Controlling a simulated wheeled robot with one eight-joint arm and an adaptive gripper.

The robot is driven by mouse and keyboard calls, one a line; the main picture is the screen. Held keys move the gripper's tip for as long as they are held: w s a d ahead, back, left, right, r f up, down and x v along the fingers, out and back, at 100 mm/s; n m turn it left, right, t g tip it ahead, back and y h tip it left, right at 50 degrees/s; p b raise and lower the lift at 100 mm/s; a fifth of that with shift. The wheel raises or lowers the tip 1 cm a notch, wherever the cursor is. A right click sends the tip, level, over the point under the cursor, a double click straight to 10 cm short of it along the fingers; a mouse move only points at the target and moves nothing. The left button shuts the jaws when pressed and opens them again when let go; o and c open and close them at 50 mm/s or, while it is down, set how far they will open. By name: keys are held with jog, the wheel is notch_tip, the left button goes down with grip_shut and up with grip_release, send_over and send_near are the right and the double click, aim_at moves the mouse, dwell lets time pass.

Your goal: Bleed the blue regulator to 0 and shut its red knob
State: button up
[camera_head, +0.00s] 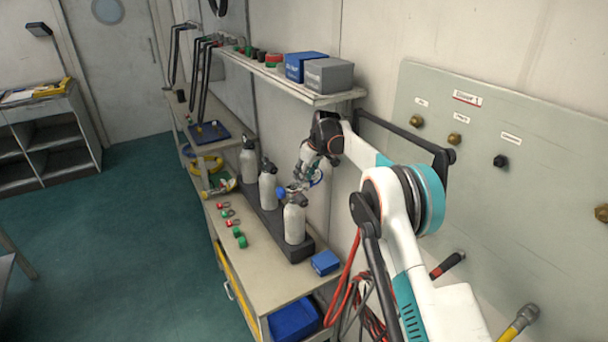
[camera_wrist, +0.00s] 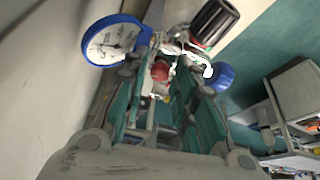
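A blue-rimmed pressure gauge (camera_wrist: 110,42) with a white dial shows at the upper left of the wrist view; its reading is too blurred to tell. A red knob (camera_wrist: 160,71) lies between the teal fingers of my gripper (camera_wrist: 166,75), which look apart, with no clear contact on the knob. A blue knob (camera_wrist: 220,77) is just right of the fingers. In the head view my gripper (camera_head: 303,176) is above the nearest white bottle (camera_head: 295,222), beside the blue gauge (camera_head: 316,177). A blue knob (camera_head: 281,194) shows left of that bottle's top.
Two more white bottles (camera_head: 249,164) (camera_head: 268,188) stand in the dark rack (camera_head: 267,215). A shelf (camera_head: 330,98) with boxes hangs above them. Small red and green fittings (camera_head: 230,222) and a blue box (camera_head: 325,262) lie on the bench. A valve panel (camera_head: 560,150) stands at right.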

jog(key=m+b, duration=0.1)
jog(key=m, duration=0.1)
jog(key=m+t+h, duration=0.1)
jog(key=m, duration=0.1)
jog(key=shift+s+a+f+b, duration=0.1)
jog(key=shift+s+a+b, duration=0.1)
jog(key=shift+b, duration=0.15)
jog(key=shift+r+m+h, duration=0.25)
jog(key=shift+m+h, duration=0.05)
jog(key=v, duration=0.3)
jog(key=shift+s+d+p, duration=0.2)
jog(key=shift+p, duration=0.2)
jog(key=s+d+p, duration=0.2)
jog(key=s+d, duration=0.3)
jog(key=s, duration=0.6)
jog(key=s+d+r+m, duration=0.1)
jog(key=s+d+r, duration=0.3)
jog(key=s+r, duration=0.2)
jog(key=s+d+r+t, duration=0.1)
jog(key=s+d+r, duration=0.4)
jog(key=r, duration=0.3)
jog(key=shift+s+m+b, duration=0.3)
jog(key=shift+s+m, duration=0.1)
jog(key=shift+s, duration=0.35)
